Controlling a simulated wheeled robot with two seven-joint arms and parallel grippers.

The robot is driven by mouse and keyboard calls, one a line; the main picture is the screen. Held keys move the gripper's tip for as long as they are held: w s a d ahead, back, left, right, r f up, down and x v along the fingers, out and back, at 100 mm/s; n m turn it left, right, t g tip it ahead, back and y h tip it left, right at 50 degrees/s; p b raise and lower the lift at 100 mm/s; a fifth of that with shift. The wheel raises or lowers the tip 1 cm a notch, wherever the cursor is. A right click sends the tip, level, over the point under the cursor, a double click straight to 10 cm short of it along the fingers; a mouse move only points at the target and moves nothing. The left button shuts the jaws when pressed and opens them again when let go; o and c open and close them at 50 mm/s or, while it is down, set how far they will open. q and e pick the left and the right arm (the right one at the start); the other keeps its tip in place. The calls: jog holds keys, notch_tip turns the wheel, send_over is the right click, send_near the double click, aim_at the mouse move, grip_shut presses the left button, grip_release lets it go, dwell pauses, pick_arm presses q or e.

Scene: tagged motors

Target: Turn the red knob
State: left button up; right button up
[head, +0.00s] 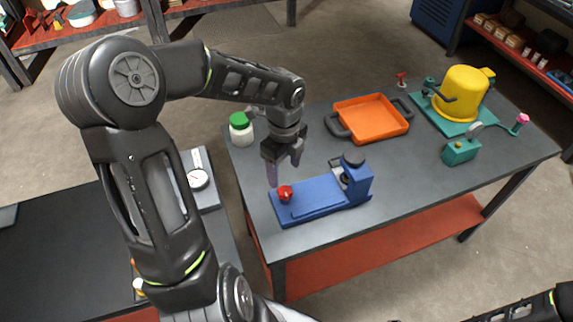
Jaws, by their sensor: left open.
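The red knob (285,192) sits on the left end of a blue device (318,201) on the grey table. The blue device has a raised block with a dark round top (353,159) at its right end. My left gripper (283,173) points down just above and behind the red knob. Its two fingers are apart, with nothing seen between them. The left finger comes close to the knob in the picture; I cannot tell whether it touches. Only part of my right arm shows at the lower right, and its gripper is out of the picture.
An orange tray (372,117) with dark handles lies behind the blue device. A green-lidded jar (240,128) stands left of my gripper. A yellow pot-like part (462,92) on a teal base and a teal block (461,151) stand to the right. The table's front right is bare.

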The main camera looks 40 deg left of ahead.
aim_at(285, 191)
pick_arm(q)
notch_tip(285, 191, down, 9)
jog(key=b, duration=0.7)
